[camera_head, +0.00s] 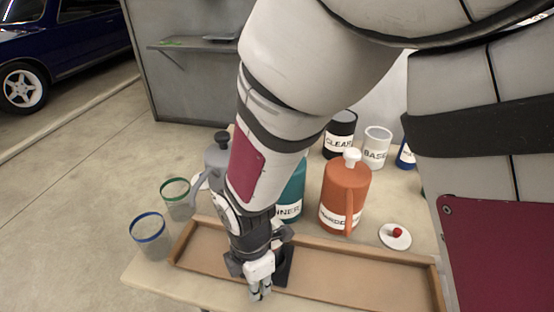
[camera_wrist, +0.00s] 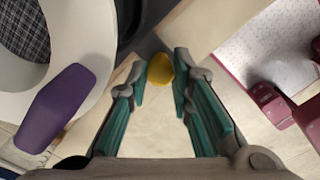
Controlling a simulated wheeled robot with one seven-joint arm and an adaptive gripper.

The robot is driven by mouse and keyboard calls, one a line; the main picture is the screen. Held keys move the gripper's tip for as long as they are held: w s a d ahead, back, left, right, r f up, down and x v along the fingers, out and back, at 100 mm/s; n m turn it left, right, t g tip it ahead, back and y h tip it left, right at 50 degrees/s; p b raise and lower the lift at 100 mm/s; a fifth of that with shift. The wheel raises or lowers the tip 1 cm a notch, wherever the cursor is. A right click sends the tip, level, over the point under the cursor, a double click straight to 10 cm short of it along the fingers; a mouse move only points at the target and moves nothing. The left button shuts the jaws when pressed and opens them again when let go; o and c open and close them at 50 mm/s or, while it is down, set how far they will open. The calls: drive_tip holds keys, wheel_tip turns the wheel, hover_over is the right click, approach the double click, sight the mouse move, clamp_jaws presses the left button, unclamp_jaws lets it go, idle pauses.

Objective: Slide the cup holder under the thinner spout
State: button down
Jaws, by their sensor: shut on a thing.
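My gripper (camera_head: 260,290) points down over the wooden tray (camera_head: 350,283) in the head view. A dark piece (camera_head: 284,272) sits in the tray beside it, partly hidden; I cannot tell if it is the cup holder. In the wrist view the teal fingers of my gripper (camera_wrist: 163,75) close on a rounded yellow piece (camera_wrist: 160,72) at their tips. What it belongs to is unclear. An orange pitcher (camera_head: 346,190), a teal pitcher (camera_head: 293,190) and a grey pitcher (camera_head: 216,155) stand behind the tray.
A green-rimmed cup (camera_head: 177,203) and a blue-rimmed cup (camera_head: 151,240) are left of the tray. A white lid with a red knob (camera_head: 394,240) lies right. Labelled canisters (camera_head: 376,150) stand at the back. In the wrist view a purple tab (camera_wrist: 62,108) is at left.

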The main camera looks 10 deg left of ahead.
drive_tip(key=shift+d, duration=0.15)
drive_tip(key=c, duration=1.4)
unclamp_jaws()
wheel_tip(320, 180, up, 12)
